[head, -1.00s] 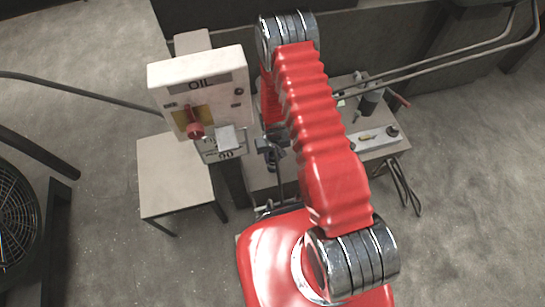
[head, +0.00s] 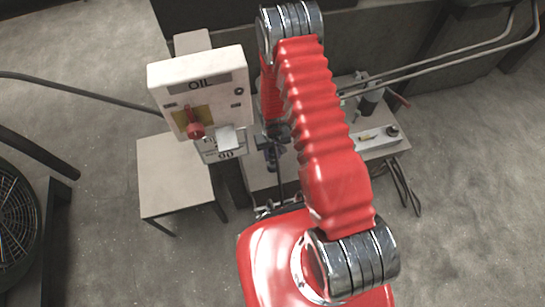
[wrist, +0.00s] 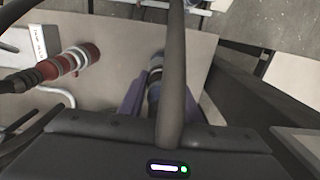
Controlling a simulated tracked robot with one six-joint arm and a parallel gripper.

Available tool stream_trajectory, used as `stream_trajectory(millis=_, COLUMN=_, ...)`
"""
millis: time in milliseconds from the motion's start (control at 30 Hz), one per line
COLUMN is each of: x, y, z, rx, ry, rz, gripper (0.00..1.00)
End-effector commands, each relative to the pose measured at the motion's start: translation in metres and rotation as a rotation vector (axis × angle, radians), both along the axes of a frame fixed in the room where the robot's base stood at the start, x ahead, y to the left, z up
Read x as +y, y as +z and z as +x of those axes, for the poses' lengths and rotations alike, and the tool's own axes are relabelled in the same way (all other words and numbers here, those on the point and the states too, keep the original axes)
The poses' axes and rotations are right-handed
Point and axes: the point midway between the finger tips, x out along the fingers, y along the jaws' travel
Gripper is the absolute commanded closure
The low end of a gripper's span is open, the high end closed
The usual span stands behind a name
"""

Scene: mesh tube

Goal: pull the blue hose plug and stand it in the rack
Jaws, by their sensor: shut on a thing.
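My gripper (wrist: 158,100) reaches down at the bottom middle of the wrist view and is shut on the blue hose plug (wrist: 154,84). Only a narrow part of the plug, with a metal ring, shows between the bluish sides. A dark hose (wrist: 173,60) runs from top to bottom in front of it and hides much of it. In the head view my gripper (head: 270,150) is a small dark shape left of my red arm, above the bench, and the plug cannot be made out. I cannot pick out the rack for certain.
A red hose coupling (wrist: 68,63) lies left of my gripper, beside a white labelled block (wrist: 30,42). The white OIL box (head: 200,90) with a red knob stands close left of my arm. A low table (head: 178,180) is below it. Pipes (head: 450,60) run at the upper right.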

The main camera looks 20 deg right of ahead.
Motion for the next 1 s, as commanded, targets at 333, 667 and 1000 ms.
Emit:
stream_trajectory(millis=333, x=0.0, y=0.01, z=0.001, rx=-0.002, ry=0.0, rz=0.0, gripper=1.0)
stream_trajectory(millis=667, x=0.0, y=0.02, z=0.001, rx=-0.001, ry=0.0, rz=0.0, gripper=1.0)
stream_trajectory(millis=1000, x=0.0, y=0.024, z=0.0, rx=0.0, ry=0.0, rz=0.0, gripper=1.0)
